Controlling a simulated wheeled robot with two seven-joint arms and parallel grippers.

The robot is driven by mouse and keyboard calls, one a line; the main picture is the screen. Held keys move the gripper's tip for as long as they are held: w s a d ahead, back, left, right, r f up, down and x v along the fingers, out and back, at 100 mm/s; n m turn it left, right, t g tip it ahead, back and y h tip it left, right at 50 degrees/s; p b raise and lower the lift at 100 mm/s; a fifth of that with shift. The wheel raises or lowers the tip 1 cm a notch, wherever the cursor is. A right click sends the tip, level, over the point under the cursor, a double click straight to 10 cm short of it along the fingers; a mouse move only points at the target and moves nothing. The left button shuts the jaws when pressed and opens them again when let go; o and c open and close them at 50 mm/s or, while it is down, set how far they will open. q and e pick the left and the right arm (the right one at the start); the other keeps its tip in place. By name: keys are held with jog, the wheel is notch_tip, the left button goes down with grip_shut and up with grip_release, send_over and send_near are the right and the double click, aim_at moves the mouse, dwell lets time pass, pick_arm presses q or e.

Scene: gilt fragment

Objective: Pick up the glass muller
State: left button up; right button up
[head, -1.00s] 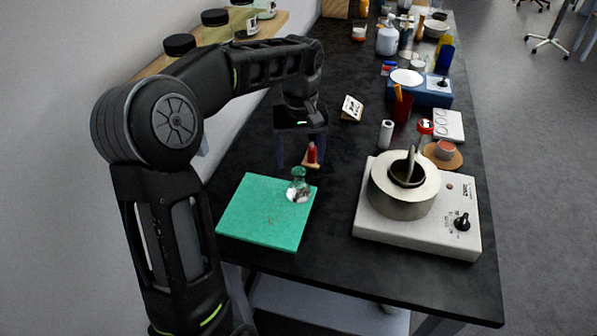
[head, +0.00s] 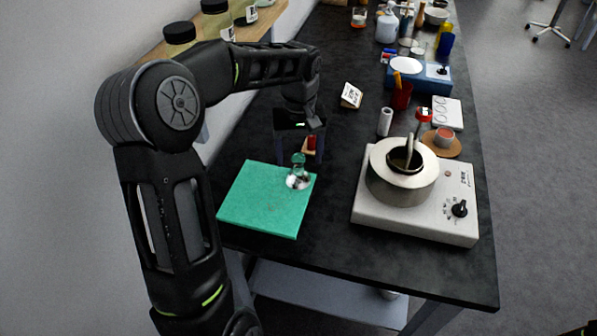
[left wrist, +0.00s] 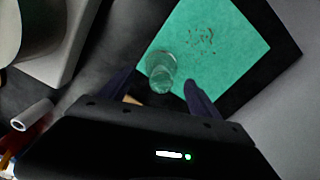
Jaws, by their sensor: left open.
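The glass muller (head: 298,179) is clear glass with a rounded knob on top. It stands upright on the far right corner of a green slab (head: 262,208). My left gripper (head: 299,157) is open, with its fingers pointing down just behind and above the muller. In the left wrist view the muller (left wrist: 162,74) shows in front of the gap between the open fingers (left wrist: 160,88), on the green slab (left wrist: 225,50). I cannot tell whether a finger touches it. My right gripper is not seen.
A small red-topped item (head: 311,144) stands just behind the muller, partly hidden by my gripper. A hotplate (head: 420,215) with a metal pot (head: 402,180) stands to the right. A white cylinder (head: 385,121) and red cup (head: 402,96) are farther back. The dark table front is clear.

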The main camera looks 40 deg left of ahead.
aim_at(298, 167)
pick_arm(q)
notch_tip(298, 167, down, 4)
jog(key=shift+f+p, duration=0.15)
jog(key=shift+p, duration=0.3)
jog(key=shift+s, duration=0.15)
grip_shut()
dwell(0.7)
